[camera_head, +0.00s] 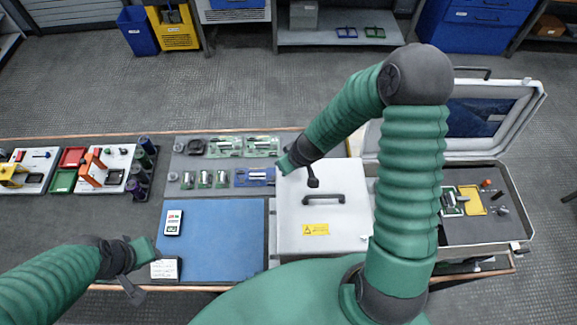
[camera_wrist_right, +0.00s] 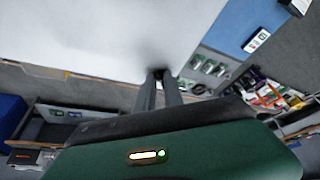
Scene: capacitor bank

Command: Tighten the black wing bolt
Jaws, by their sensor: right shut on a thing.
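My right gripper (camera_head: 314,183) is at the upper left part of the white cabinet (camera_head: 290,235), its fingers pointing down at its surface. The right wrist view shows the two fingers (camera_wrist_right: 158,76) close together, shut on a small dark piece (camera_wrist_right: 157,72) against the white surface. This looks like the black wing bolt, but the fingers cover most of it and I cannot tell how far in it sits. My left gripper (camera_head: 134,293) hangs at the lower left, near the table's front edge. It is small and dark, and I cannot tell its opening.
The cabinet has a black handle (camera_head: 323,199) and a yellow warning label (camera_head: 316,230). A blue mat (camera_head: 205,255) with a white meter (camera_head: 173,222) lies to its left. Capacitors and boards lie behind the mat. An open case (camera_head: 480,231) stands at the right.

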